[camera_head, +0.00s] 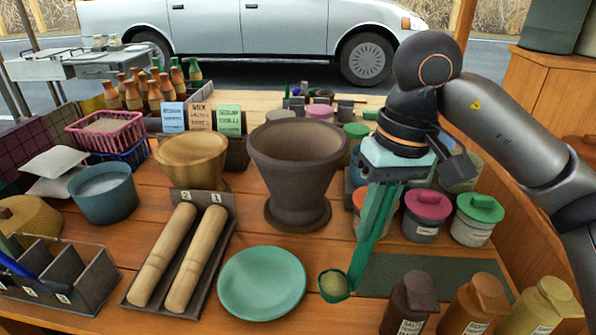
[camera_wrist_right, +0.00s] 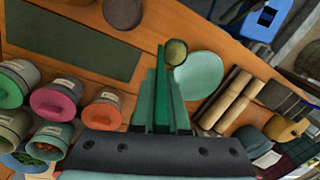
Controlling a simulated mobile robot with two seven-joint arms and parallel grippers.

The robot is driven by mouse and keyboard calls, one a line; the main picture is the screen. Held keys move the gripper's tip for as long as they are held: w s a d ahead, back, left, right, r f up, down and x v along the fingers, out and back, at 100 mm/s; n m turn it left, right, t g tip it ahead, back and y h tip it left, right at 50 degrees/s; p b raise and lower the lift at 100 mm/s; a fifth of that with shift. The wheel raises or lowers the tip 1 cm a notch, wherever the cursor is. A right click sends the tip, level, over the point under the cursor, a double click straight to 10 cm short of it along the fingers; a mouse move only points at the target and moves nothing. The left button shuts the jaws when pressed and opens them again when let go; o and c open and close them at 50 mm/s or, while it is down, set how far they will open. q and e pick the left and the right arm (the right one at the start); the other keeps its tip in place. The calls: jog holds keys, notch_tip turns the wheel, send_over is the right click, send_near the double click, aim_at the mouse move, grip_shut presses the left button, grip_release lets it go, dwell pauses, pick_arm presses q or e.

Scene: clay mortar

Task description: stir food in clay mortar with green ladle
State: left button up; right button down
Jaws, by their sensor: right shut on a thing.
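The clay mortar (camera_head: 298,180), a tall dark brown pot on a round foot, stands upright at mid-table. Its inner wall shows brown; I cannot make out food inside. My right gripper (camera_head: 374,228) is to the right of the mortar and in front of it, pointing down, shut on the handle of the green ladle (camera_head: 334,286). The ladle's round bowl hangs at the lower end, just right of the green plate (camera_head: 262,283), with an olive-coloured inside. In the right wrist view the ladle (camera_wrist_right: 177,52) extends beyond the fingers. My left gripper is out of view.
A tray (camera_head: 128,300) with two wooden rolling pins lies left of the plate. A wooden bowl (camera_head: 191,158) stands left of the mortar. Lidded jars (camera_head: 427,213) are at right, brown bottles (camera_head: 470,305) at front right. A dark green mat (camera_head: 420,275) lies between them.

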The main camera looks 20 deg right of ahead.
notch_tip(320, 180, up, 16)
jog(key=p, duration=1.3)
jog(key=shift+p, duration=0.4)
jog(key=shift+f, duration=0.1)
